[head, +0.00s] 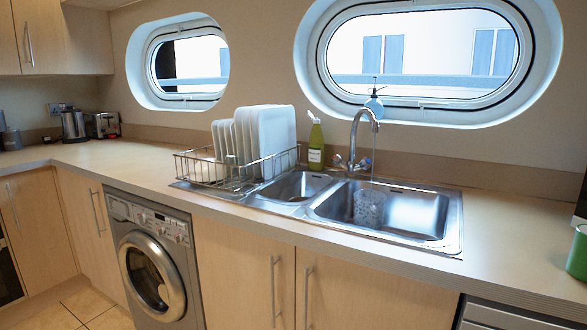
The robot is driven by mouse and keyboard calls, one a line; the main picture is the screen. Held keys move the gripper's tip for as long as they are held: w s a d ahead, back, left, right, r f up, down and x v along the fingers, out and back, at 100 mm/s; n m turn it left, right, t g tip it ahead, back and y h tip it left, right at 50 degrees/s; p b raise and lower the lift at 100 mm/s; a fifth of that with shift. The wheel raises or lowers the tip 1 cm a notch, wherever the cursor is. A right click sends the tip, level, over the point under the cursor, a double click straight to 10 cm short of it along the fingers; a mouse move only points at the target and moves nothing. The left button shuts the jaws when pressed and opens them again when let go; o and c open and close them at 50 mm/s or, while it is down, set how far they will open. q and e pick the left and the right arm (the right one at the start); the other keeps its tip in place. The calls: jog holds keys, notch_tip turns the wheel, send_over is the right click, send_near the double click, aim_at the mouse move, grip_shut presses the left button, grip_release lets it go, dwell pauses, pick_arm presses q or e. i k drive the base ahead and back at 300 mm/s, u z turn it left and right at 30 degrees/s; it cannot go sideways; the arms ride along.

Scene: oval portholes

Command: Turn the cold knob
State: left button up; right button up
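A chrome tap (354,135) with a curved spout stands behind the sink (415,212). It has two small knobs at its base, a left knob (338,160) and a right knob (366,163). The right knob looks slightly bluish; the cold marking is too small to be sure of. A thin pale stream seems to fall from the spout. Below it in the large basin is a translucent, speckled shape (370,208); I cannot tell whether it is a cup or splashing water. Neither of my grippers is in view.
A dish rack (237,168) with white plates (270,138) stands left of the tap, and a green bottle (316,146) is close beside it. A soap dispenser (374,104) is behind the spout. The counter (515,245) right of the sink is mostly clear, with a green container (578,255) at the edge.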

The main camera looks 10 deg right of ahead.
aim_at(366, 163)
jog(key=u, duration=0.4)
jog(key=i, duration=1.4)
jog(key=z, duration=1)
